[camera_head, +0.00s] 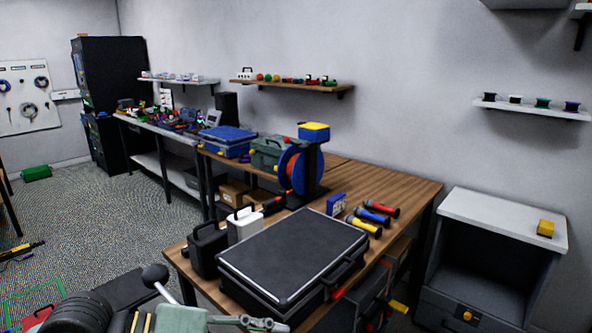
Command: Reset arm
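A black case (207,250) and a white case (243,226) stand left of the large case. Red, blue and yellow flashlights (372,217) lie behind it. A blue cable reel (290,170) stands farther back. A white-topped cabinet (490,215) stands right. Carpet (110,225) is open at left.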

